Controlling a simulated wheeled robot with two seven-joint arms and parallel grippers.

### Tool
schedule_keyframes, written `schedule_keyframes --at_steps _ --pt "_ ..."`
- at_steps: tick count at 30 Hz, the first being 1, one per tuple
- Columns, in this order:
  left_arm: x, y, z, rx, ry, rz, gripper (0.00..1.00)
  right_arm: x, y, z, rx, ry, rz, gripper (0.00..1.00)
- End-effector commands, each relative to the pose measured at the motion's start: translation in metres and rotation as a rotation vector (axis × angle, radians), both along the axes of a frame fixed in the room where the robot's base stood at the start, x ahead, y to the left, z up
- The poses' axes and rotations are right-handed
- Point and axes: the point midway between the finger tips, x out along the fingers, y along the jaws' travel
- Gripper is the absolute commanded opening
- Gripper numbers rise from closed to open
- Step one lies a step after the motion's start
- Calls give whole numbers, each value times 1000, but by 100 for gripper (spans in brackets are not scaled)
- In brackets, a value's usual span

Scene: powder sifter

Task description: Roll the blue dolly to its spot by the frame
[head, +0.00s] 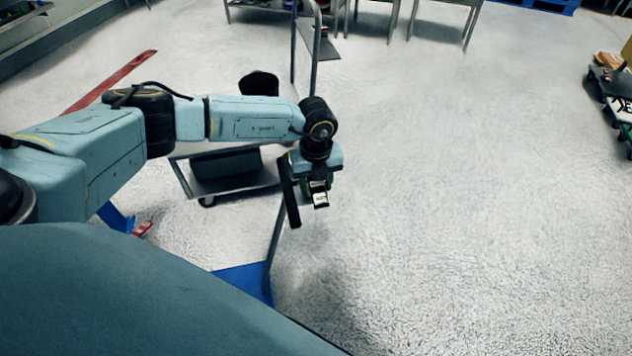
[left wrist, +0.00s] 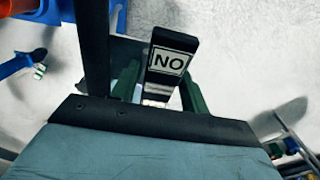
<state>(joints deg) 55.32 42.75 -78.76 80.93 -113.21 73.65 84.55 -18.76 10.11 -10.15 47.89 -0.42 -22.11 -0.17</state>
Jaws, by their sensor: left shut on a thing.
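The blue dolly (head: 238,279) is low in the head view, partly hidden by my body. Its thin grey handle post (head: 274,245) rises toward my left gripper (head: 318,190), above and right of the deck. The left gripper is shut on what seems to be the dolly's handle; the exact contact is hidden. In the left wrist view, a black piece labelled "NO" (left wrist: 167,63) shows between the green fingers. A blue part (head: 116,217) shows under my left arm; I cannot tell whether it belongs to the frame. My right gripper is out of view.
A grey metal cart (head: 235,188) with a dark bin (head: 226,164) stands just beyond my left arm. Tables (head: 445,4) stand at the back. Loaded dark trolleys (head: 612,88) are at the far right. A red strip (head: 110,82) lies at left. The floor at centre right is clear.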

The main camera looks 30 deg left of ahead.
Motion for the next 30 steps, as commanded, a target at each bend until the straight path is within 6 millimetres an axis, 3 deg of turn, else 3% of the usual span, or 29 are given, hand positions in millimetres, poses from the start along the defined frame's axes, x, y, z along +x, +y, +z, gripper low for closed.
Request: schedule_keyframes --at_steps 3,17,30 --pt "-2 3 1 1 1 2 0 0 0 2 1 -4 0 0" --pt "-22 22 2 1 2 2 0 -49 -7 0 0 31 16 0" --pt "-54 53 2 0 1 2 0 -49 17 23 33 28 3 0"
